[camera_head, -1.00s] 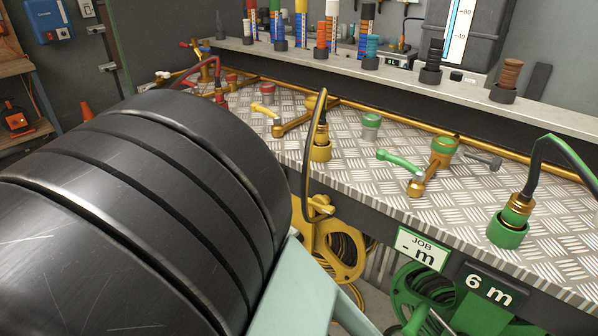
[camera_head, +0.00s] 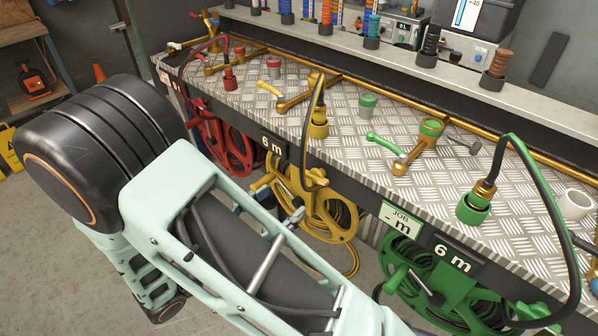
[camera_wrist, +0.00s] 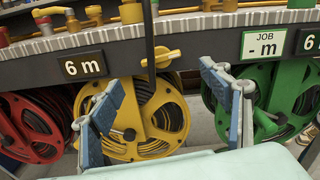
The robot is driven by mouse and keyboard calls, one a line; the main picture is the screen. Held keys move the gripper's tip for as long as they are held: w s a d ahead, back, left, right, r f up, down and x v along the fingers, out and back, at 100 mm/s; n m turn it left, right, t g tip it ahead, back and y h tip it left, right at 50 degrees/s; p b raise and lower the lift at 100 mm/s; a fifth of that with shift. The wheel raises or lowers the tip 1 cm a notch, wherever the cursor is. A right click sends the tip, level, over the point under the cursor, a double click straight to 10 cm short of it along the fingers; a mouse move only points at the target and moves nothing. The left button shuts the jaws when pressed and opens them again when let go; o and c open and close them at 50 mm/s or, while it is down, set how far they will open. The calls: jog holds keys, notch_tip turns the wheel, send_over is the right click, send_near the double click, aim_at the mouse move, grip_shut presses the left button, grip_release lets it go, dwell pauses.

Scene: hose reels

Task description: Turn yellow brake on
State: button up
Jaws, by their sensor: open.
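The yellow brake (camera_wrist: 162,57) is a small knob with a lever on the bench's front edge, above the yellow hose reel (camera_wrist: 165,112). Its lever lies nearly level in the wrist view, partly behind a dark hose. In the head view the yellow brake (camera_head: 316,178) shows small above the yellow reel (camera_head: 335,215). My gripper (camera_wrist: 163,88) is open and empty. Its blue-padded fingers stand wide apart in front of the yellow reel, one on each side of and below the brake, not touching it as far as I can tell.
A red reel (camera_head: 225,145) is left and a green reel (camera_head: 440,290) right of the yellow one. A dark hose (camera_wrist: 149,45) hangs beside the brake. The bench top (camera_head: 345,150) carries valves and levers. Floor is free at lower left.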

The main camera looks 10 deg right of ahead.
aim_at(313, 178)
jog(key=b+x, duration=0.1)
jog(key=x, duration=1)
jog(key=shift+c, duration=0.6)
